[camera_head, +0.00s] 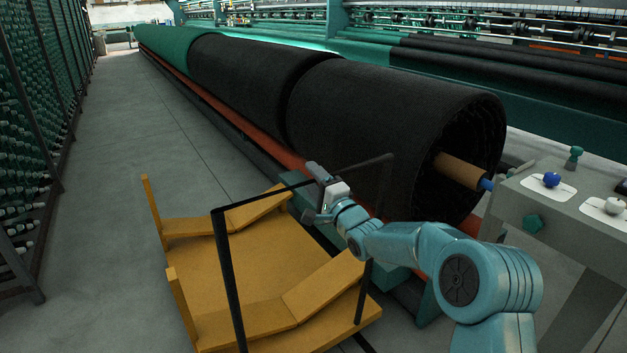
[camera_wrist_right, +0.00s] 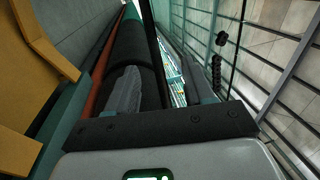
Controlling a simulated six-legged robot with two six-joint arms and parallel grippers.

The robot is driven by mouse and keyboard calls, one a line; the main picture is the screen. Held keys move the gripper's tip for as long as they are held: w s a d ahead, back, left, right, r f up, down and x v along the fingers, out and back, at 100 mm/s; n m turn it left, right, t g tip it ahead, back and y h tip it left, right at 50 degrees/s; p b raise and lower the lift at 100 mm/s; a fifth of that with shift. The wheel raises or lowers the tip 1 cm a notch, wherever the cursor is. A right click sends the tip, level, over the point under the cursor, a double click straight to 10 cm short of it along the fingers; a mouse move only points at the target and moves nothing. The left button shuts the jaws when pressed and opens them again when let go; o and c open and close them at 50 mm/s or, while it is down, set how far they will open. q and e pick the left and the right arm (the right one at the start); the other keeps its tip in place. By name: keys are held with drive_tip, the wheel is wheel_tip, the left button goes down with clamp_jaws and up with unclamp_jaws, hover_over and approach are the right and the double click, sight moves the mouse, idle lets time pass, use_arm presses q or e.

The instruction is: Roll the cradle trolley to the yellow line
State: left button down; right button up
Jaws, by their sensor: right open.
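The cradle trolley (camera_head: 275,262) is a low yellow-orange frame with angled cradle pieces, upright posts and a black handle frame (camera_head: 223,262). It stands on the floor beside the roll stand. My right gripper (camera_head: 322,184) is open at the handle's top bar. In the right wrist view, a dark bar (camera_wrist_right: 153,45) runs up from between the two open fingers (camera_wrist_right: 160,92); contact cannot be told. Part of the trolley (camera_wrist_right: 45,50) shows at the left there. My left gripper is not in view. I see no yellow line on the floor.
Large black netting rolls (camera_head: 385,125) and a green one (camera_head: 170,45) lie in a row to the trolley's right. A control panel (camera_head: 570,195) with knobs stands at the right. A bobbin rack (camera_head: 40,110) lines the left. The grey floor aisle (camera_head: 140,130) between is clear.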

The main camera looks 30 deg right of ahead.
drive_tip(key=b+v, duration=0.1)
drive_tip(key=v, duration=1.5)
drive_tip(key=shift+s, duration=0.2)
drive_tip(key=shift+a, duration=0.1)
